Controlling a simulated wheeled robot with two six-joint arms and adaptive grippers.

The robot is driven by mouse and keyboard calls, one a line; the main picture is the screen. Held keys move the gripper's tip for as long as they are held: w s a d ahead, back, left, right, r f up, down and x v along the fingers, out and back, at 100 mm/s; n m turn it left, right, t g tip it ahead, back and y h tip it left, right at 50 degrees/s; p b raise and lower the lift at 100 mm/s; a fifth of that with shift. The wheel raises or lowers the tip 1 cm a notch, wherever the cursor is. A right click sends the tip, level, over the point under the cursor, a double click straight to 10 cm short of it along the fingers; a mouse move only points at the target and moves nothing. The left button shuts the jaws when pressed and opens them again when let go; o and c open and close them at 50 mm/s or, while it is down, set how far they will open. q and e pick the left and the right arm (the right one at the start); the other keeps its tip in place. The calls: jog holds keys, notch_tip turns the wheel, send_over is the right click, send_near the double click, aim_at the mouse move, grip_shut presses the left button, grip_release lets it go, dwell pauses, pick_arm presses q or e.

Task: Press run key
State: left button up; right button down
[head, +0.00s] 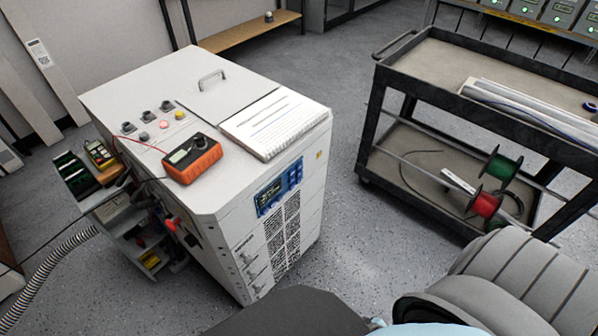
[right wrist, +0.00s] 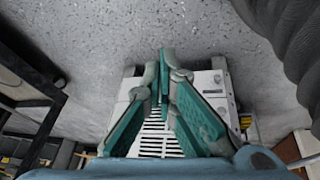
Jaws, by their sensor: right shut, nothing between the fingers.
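A white cabinet (head: 240,245) stands at the centre left of the head view. A small blue panel (head: 279,187) with a display and keys sits high on its front face, above the vent slots; the key labels are too small to read, so I cannot tell which is the run key. In the right wrist view my right gripper (right wrist: 164,62) has teal fingers, shut and empty. It points toward the cabinet's vented front (right wrist: 155,140), apart from it. The fingers cover part of that front, and I cannot make out the panel there. My left gripper is not in view.
An orange meter (head: 192,158), a notebook (head: 275,122) and several knobs lie on the cabinet top. A black cart (head: 420,50) with cable spools (head: 487,204) stands to the right. The floor (head: 345,235) between cabinet and cart is clear.

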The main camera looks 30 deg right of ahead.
jog(key=w+d+r+t+b, duration=0.1)
jog(key=w+d+t+b, duration=0.25)
jog(key=w, duration=0.85)
jog(key=n+t+b, duration=0.3)
jog(key=t+b, duration=1.3)
jog(key=t, duration=0.3)
send_near(299, 167)
jog(key=s+d+r, duration=0.4)
jog(key=s+r, duration=0.2)
jog(key=r, duration=0.1)
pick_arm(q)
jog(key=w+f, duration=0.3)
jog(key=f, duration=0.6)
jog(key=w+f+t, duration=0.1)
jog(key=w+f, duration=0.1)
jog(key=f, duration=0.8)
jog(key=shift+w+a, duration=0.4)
pick_arm(e)
jog(key=shift+a+f+y, duration=0.1)
jog(key=shift+a+y, duration=0.1)
jog(key=shift+y, duration=0.2)
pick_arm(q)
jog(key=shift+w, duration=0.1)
pick_arm(e)
jog(key=shift+w, duration=0.15)
